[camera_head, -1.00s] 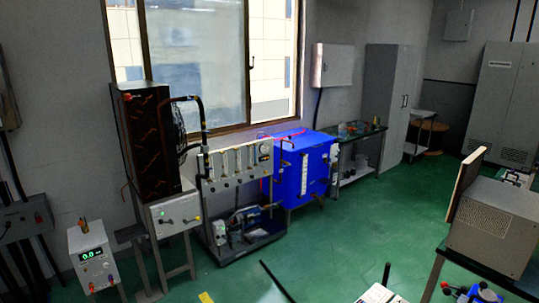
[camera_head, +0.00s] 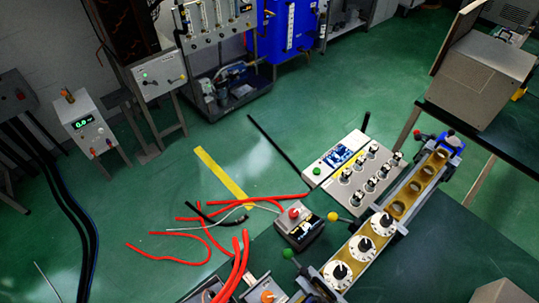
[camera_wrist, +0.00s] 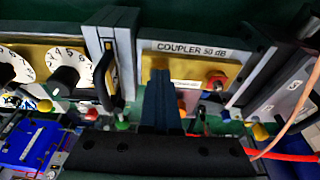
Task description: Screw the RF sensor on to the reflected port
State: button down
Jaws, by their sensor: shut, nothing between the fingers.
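My gripper (camera_wrist: 160,72) is shut and empty in the wrist view, with its dark fingers together in front of a yellow coupler plate (camera_wrist: 185,62) labelled "COUPLER 50 dB". The fingers hide part of the plate. I cannot identify the RF sensor with certainty in either view. My gripper does not show in the head view.
White numbered dials (camera_head: 338,272) stand on the waveguide line, which runs up to the right. Nearby are a panel with several connectors (camera_head: 366,170), a small dark meter box (camera_head: 301,228) and red cables (camera_head: 240,255). Green floor (camera_head: 330,95) is open behind.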

jog(key=shift+s+a+p, duration=0.3)
jog(key=shift+a+p, duration=0.35)
jog(key=shift+p, duration=0.25)
jog(key=shift+s+d, duration=0.1)
jog(key=shift+s, duration=0.2)
dwell(0.3)
jog(key=shift+r+p, duration=0.1)
jog(key=shift+p, duration=0.25)
jog(key=p+v, duration=0.3)
jog(key=p, duration=0.1)
jog(key=w+p+v, duration=0.1)
jog(key=v, duration=0.1)
jog(key=shift+s+a+r+p, duration=0.1)
jog(key=shift+a+r+p, duration=0.15)
jog(key=shift+r+p, duration=0.2)
